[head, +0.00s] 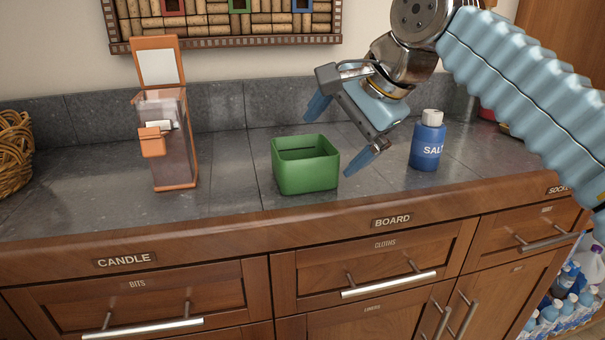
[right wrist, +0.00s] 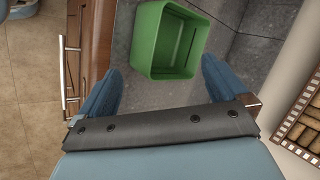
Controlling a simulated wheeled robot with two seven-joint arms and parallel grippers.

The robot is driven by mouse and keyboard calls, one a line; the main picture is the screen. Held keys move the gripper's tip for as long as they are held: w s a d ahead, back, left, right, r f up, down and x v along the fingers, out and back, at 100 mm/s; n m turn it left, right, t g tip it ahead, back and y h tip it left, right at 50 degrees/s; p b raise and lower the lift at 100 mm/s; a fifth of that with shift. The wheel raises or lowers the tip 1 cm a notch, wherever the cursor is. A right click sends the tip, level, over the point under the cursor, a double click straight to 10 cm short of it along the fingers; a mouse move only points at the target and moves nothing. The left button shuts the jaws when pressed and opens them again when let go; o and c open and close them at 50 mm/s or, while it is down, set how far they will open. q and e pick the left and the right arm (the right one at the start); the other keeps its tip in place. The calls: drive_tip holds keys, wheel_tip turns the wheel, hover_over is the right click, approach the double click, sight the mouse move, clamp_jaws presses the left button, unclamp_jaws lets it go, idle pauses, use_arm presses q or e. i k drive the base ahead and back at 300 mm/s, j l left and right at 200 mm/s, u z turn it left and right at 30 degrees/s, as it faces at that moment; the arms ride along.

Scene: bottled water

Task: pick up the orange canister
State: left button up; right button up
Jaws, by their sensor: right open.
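The orange canister (head: 174,150) stands upright on the left part of the counter. It has an orange frame, clear sides and a raised orange lid, with something pale inside that I cannot make out. My right gripper (head: 343,136) is open and empty, above and just right of a green box, well to the right of the canister. In the right wrist view its two blue fingertips (right wrist: 158,88) are spread apart, with the green box beyond them. The canister does not show in the right wrist view. My left gripper is not in view.
The open green box (head: 306,181) stands mid-counter, between canister and gripper. A blue salt bottle (head: 427,142) with a white cap stands to the right. A wicker basket (head: 14,150) is at the left edge. The wooden counter edge (head: 230,224) runs along the front.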

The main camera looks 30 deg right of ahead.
sight(178, 169)
drive_tip(key=k, duration=1)
